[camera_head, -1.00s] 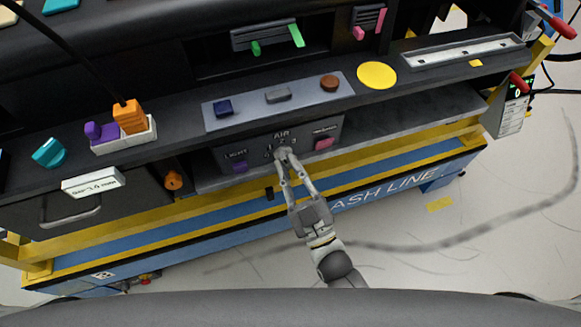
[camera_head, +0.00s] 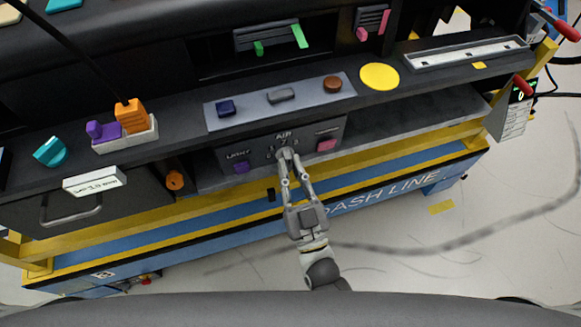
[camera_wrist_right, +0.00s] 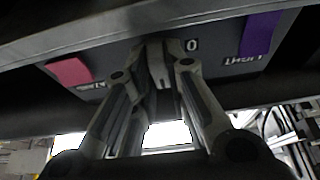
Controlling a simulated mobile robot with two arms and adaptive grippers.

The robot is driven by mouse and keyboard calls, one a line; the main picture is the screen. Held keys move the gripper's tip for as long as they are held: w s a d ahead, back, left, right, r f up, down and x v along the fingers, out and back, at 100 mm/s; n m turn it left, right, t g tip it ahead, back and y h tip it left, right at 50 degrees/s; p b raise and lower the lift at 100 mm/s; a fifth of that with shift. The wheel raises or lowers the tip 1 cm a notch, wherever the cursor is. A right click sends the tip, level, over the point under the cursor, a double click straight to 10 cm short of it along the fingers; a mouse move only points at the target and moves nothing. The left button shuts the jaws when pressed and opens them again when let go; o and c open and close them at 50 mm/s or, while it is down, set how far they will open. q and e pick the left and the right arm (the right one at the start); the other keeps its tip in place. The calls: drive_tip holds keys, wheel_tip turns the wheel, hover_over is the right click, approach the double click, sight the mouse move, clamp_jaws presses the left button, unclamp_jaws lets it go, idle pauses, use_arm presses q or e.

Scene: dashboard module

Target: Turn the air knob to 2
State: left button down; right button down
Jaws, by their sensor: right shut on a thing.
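The dark grey control panel (camera_head: 228,155) hangs under the dashboard shelf, with the label AIR above the air knob and printed digits around it. My right gripper (camera_head: 285,155) reaches up from below with its fingertips at the air knob, and the fingers cover most of it. In the right wrist view the fingers (camera_wrist_right: 158,70) are closed around the grey air knob (camera_wrist_right: 157,62), with a printed 0 beside it. The knob's exact pointing direction is hard to read. My left gripper is not in view.
A purple switch (camera_head: 240,167) under LIGHT and a pink switch (camera_head: 326,145) flank the knob on the panel. The shelf edge overhangs above. A drawer handle (camera_head: 70,212) and an orange knob (camera_head: 174,180) are at left. Open floor lies below right.

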drive_tip(key=shift+f, duration=0.1)
drive_tip(key=c, duration=1.4)
unclamp_jaws()
drive_tip(key=shift+c, duration=0.2)
drive_tip(key=v, duration=1.2)
